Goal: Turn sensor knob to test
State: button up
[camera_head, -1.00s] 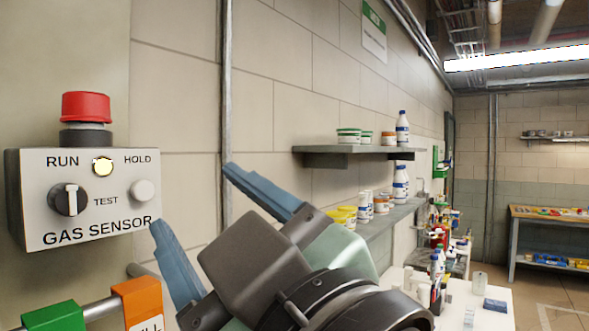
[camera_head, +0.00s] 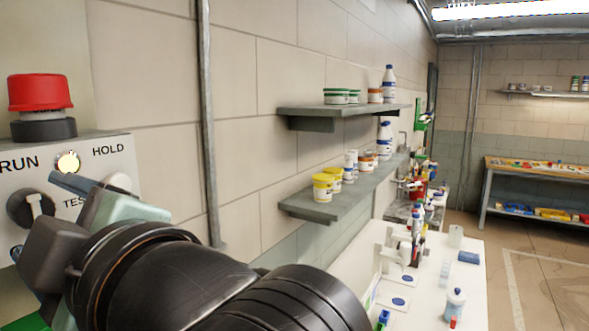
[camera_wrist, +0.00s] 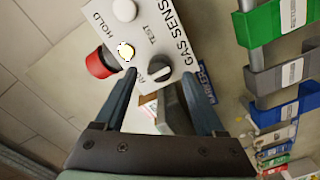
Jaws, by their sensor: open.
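The gas sensor box (camera_head: 112,156) is at the left edge of the head view, partly cut off and partly behind my arm. Its dark round knob (camera_head: 33,206) has a pale bar standing roughly upright, with the TEST label to its right. The knob also shows in the wrist view (camera_wrist: 160,68). My gripper (camera_head: 36,216) is open in front of the box. In the wrist view its two fingers (camera_wrist: 158,78) point at the panel, one tip on each side of the knob. I cannot tell whether they touch it.
A lit yellow lamp (camera_head: 67,162) and a pale round knob (camera_head: 120,182) are on the same panel. A red button (camera_head: 40,92) stands on top of the box. Shelves (camera_head: 330,204) line the wall.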

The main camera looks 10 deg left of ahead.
aim_at(32, 208)
jog(key=shift+p+x, duration=0.35)
jog(key=shift+x, duration=1.15)
jog(key=shift+d, duration=0.1)
jog(key=shift+c, duration=0.4)
grip_shut()
